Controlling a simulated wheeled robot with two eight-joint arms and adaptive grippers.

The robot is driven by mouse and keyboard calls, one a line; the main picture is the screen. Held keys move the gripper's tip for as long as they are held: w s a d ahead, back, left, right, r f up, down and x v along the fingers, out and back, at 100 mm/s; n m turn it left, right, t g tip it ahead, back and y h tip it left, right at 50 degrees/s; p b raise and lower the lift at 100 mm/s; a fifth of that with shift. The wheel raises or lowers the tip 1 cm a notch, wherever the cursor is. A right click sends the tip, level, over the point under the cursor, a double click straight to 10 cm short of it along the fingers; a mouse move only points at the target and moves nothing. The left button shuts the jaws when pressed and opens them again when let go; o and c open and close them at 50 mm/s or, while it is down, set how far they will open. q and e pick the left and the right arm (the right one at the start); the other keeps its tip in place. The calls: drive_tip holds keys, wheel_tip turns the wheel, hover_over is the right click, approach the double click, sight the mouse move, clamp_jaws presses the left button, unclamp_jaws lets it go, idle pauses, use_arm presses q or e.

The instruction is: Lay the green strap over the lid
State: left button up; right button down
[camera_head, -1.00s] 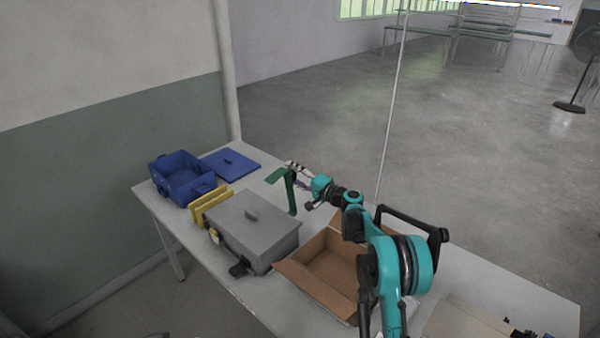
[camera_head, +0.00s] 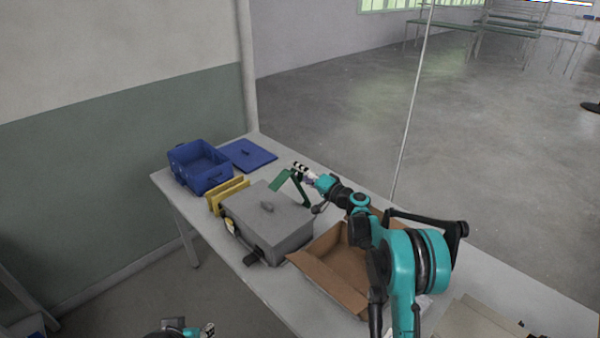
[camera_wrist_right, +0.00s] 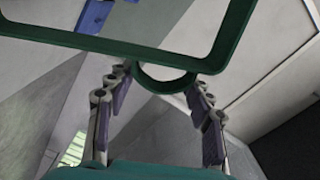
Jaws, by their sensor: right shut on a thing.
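The green strap (camera_head: 281,180) is a bent band held above the table behind the grey case; it also shows in the right wrist view (camera_wrist_right: 100,43). My right gripper (camera_head: 300,171) is shut on it; in the right wrist view its fingers (camera_wrist_right: 160,80) sit either side of a green loop. The grey lid (camera_head: 285,213) with a small handle lies on the grey case (camera_head: 283,246). The strap is apart from the lid, tilted, beyond its far edge. My left gripper (camera_head: 208,329) shows only partly at the bottom edge; its opening is unclear.
An open cardboard box (camera_head: 333,284) stands right of the case, under my right arm. Yellow pieces (camera_head: 228,193) stand against the case's left. A blue bin (camera_head: 201,169) and a flat blue lid (camera_head: 247,155) lie at the far left of the table (camera_head: 238,252).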

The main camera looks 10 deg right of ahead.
drive_tip(key=c, duration=0.9)
unclamp_jaws()
drive_tip(key=v, duration=1.2)
